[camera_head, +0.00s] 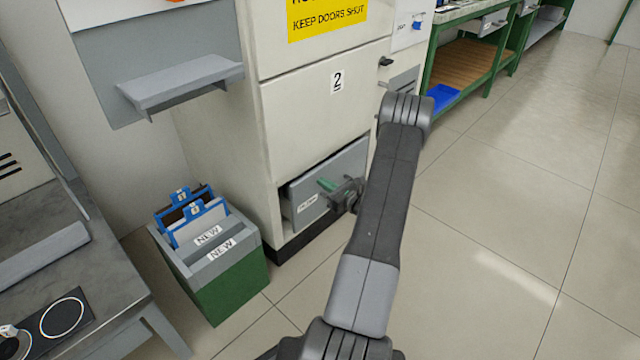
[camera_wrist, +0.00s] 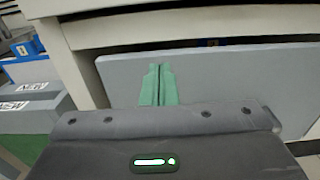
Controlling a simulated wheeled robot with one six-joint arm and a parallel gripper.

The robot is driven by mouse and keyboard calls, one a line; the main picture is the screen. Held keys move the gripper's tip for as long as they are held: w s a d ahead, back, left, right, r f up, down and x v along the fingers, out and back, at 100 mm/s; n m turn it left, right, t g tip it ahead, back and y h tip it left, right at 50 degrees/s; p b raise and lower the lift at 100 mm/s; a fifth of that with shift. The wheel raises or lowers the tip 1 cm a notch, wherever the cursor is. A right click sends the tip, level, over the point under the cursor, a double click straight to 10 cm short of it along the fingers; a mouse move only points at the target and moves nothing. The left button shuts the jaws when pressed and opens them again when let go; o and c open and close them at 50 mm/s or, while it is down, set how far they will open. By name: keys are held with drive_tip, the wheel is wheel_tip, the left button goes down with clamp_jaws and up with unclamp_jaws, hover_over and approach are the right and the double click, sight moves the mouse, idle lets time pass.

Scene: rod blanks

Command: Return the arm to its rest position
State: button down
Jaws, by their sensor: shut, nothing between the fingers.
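My gripper (camera_head: 328,185) has green fingers and sits in front of the low grey drawer front (camera_head: 306,204) of the white cabinet. In the wrist view the green fingers (camera_wrist: 158,84) are together with nothing between them. They point at the grey panel (camera_wrist: 225,80), and I cannot tell whether they touch it. My arm (camera_head: 385,200) reaches out and down from the bottom of the head view towards the cabinet. The drawer front stands a little out from the cabinet, with a dark gap along its side.
A green and grey bin (camera_head: 225,280) marked NEW, holding blue-framed pieces (camera_head: 190,215), stands left of the drawer. A grey bench (camera_head: 85,260) is at the far left. A green workbench (camera_head: 470,65) is at the back. The tiled floor (camera_head: 500,230) on the right is clear.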

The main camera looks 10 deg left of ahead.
sight(312, 176)
drive_tip(key=p+v, duration=0.3)
drive_tip(key=v, duration=0.8)
drive_tip(key=shift+w+f, duration=0.1)
drive_tip(key=b+x, duration=0.2)
drive_tip(key=x, duration=1.2)
